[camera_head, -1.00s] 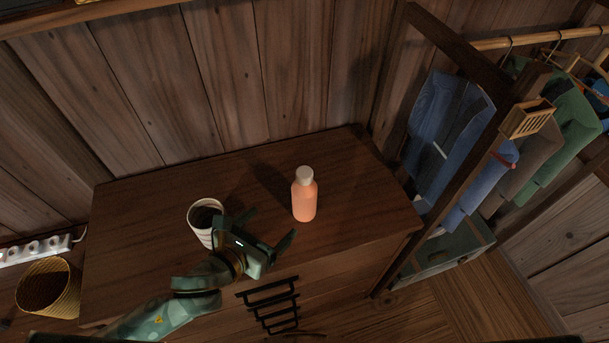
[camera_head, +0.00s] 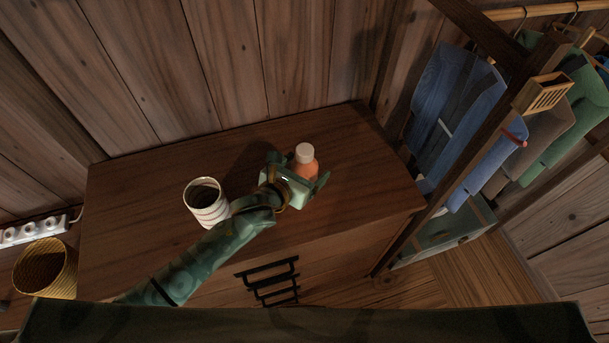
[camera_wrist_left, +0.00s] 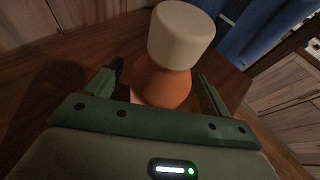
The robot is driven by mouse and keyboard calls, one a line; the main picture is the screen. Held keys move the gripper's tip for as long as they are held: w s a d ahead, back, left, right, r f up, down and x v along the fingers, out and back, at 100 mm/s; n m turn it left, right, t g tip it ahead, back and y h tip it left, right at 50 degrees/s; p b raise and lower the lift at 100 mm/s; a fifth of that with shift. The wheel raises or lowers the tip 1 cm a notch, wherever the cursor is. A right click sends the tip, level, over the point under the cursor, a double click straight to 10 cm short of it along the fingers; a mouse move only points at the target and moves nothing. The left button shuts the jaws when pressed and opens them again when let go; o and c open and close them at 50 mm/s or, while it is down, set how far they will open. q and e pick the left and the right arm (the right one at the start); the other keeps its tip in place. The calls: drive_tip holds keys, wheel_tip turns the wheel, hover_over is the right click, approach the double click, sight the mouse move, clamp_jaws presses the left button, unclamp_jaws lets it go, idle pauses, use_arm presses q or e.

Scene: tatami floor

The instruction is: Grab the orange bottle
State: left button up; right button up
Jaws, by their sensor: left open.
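The orange bottle (camera_head: 306,164) with a cream cap stands upright on the wooden cabinet top. My left gripper (camera_head: 298,171) is open right at the bottle, and its body hides the bottle's lower part in the head view. In the left wrist view the bottle (camera_wrist_left: 163,84) stands between the two spread fingers of my left gripper (camera_wrist_left: 160,88), with the finger on each side apart from it as far as I can tell. My right gripper does not show.
A white striped cup (camera_head: 206,203) stands on the cabinet top (camera_head: 140,190), left of my left forearm. A wooden wall is behind. A clothes rack with garments (camera_head: 455,95) stands to the right. A yellow basket (camera_head: 45,268) and a power strip (camera_head: 33,230) are at the left.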

use_arm(q)
drive_tip(key=shift+x, duration=1.15)
drive_tip(key=shift+s, duration=0.1)
drive_tip(key=shift+c, duration=1)
drive_tip(key=c, duration=1)
drive_tip(key=shift+r, duration=0.1)
drive_tip(key=shift+c, duration=1.4)
drive_tip(key=shift+r, duration=0.1)
